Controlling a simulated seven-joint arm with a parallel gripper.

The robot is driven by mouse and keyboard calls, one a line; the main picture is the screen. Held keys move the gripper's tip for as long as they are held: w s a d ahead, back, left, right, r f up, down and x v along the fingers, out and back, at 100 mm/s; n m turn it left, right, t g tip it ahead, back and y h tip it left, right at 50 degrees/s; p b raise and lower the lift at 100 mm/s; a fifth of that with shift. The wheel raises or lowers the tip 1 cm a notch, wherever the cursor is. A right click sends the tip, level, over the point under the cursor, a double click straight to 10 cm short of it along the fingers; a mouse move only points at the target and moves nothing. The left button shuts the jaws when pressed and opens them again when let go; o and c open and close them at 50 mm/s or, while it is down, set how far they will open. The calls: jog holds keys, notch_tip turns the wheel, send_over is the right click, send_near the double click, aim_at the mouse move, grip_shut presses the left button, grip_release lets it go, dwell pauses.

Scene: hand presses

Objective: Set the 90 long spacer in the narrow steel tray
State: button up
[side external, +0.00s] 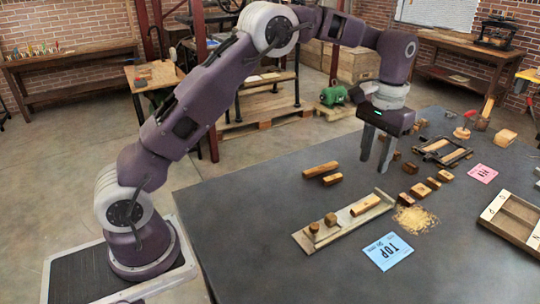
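The narrow steel tray (345,221) lies slanting on the dark table. It holds a long wooden block (365,205) toward its far end and two small wooden pieces, a block (330,219) and a knobbed one (314,228), toward its near end. A long wooden block (320,169) lies on the table left of the tray, with a shorter one (332,179) beside it. No size mark is readable, so I cannot tell which is the 90 long spacer. My gripper (375,165) points down above the table behind the tray, fingers apart with nothing visible between them.
Several small wooden blocks (419,191) lie right of the tray, near wood shavings (414,220). A wooden frame (499,224) sits at the right edge. The table's front left is clear.

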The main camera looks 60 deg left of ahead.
jog(key=s+a+r+t, duration=0.1)
jog(key=s+r+t, duration=0.2)
jog(key=s+r, duration=1.25)
jog(key=s+f+t, duration=0.1)
jog(key=s+f, duration=0.2)
jog(key=s, duration=0.6)
jog(key=s+a+f+t, duration=0.1)
jog(key=s+f, duration=0.2)
jog(key=s, duration=0.7)
jog(key=shift+s+f+m+t, duration=0.2)
jog(key=shift+s+m+t, duration=0.1)
